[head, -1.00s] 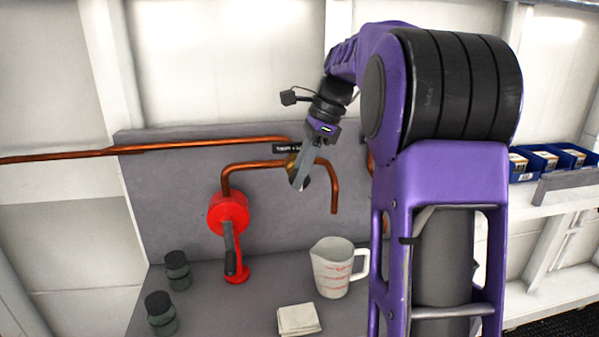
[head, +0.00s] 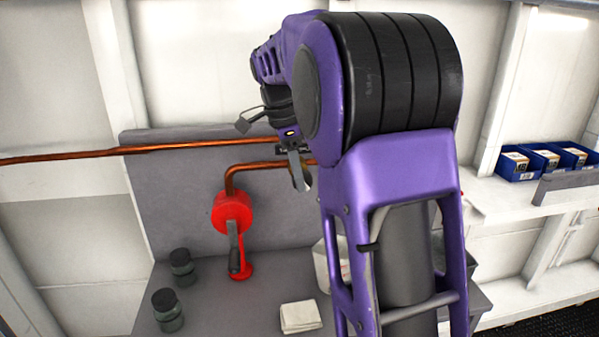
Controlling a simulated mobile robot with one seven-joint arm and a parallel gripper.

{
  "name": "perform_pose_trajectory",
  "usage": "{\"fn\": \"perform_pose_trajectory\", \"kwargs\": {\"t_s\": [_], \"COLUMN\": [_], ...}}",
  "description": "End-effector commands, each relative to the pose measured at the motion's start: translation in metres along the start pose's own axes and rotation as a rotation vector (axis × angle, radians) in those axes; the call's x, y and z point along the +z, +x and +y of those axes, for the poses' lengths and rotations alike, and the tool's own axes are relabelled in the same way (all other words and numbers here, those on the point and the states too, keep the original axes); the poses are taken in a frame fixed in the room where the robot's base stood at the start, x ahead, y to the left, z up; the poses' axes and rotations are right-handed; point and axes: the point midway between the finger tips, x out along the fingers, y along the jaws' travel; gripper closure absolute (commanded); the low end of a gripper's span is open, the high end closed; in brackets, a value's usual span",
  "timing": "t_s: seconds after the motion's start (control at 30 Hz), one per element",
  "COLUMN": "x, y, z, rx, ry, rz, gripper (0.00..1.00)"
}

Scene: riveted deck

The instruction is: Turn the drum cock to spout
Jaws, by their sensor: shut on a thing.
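My gripper (head: 300,172) is at the copper pipework on the grey back panel, where the drum cock sits. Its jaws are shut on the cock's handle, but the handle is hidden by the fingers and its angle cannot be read. A long copper pipe (head: 150,149) comes in from the left. A lower copper pipe (head: 262,167) rises from the red hand pump (head: 232,214) and runs to the cock. The downturned spout is hidden behind my arm. The white measuring jug (head: 321,268) is mostly covered by my arm.
Two dark lidded jars (head: 182,266) (head: 168,308) stand at the left of the grey bench. A folded pale cloth (head: 301,317) lies near the front. Blue bins (head: 520,167) with boxes sit on the right shelf. Bench between jars and cloth is clear.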

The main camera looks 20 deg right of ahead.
Motion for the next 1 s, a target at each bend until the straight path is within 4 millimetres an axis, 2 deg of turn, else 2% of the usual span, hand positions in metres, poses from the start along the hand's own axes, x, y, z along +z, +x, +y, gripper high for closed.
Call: {"fn": "perform_pose_trajectory", "kwargs": {"t_s": [0.6,1.0], "x": [0.010,0.011], "y": [0.009,0.013], "z": [-0.001,-0.001], "rx": [-0.004,-0.003], "ry": [-0.003,-0.001], "rz": [0.588,0.881], "gripper": [1.00,1.00]}}
